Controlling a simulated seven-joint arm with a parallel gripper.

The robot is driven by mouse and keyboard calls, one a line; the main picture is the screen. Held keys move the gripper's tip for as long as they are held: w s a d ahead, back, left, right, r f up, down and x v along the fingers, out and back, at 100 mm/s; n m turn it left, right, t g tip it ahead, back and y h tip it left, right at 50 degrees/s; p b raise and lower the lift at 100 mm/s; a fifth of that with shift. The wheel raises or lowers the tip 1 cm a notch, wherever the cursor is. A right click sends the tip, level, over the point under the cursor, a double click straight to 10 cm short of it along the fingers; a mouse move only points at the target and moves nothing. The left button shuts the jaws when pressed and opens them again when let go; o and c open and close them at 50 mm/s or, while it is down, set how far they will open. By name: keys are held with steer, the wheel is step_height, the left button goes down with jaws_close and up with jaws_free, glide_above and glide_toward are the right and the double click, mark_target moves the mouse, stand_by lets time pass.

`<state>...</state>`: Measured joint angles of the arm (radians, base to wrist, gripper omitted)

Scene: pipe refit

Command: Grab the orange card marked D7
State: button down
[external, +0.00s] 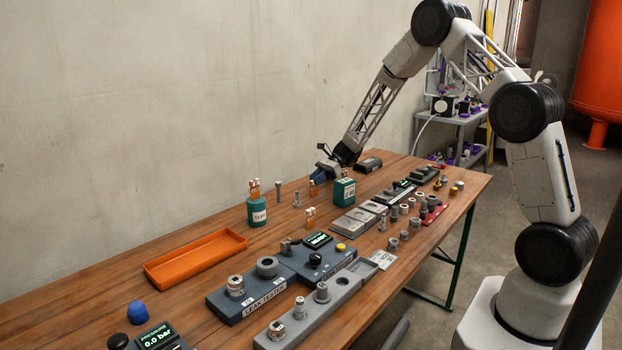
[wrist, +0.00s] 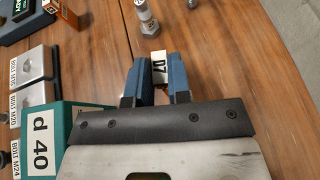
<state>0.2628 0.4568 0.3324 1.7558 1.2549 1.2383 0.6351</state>
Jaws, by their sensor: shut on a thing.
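My gripper (wrist: 158,75) has its two blue fingers closed on a small card marked D7 (wrist: 158,64) in the wrist view. The card sits between the fingertips, with its pale label and black lettering facing the camera. Its orange colour is not clear from this angle. In the external view my gripper (external: 326,168) is low over the far half of the table, just behind a green block (external: 342,193). I cannot tell the card for certain there.
The green block marked d 40 (wrist: 42,140) stands close to my gripper at the left in the wrist view. A labelled bolt (wrist: 147,18) stands just ahead. An orange tray (external: 195,257) lies left of a leak tester (external: 240,300). Bare wood lies right of my gripper in the wrist view.

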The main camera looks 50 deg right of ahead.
step_height(320, 180, up, 9)
steer(key=shift+r, duration=0.1)
stand_by(0.4)
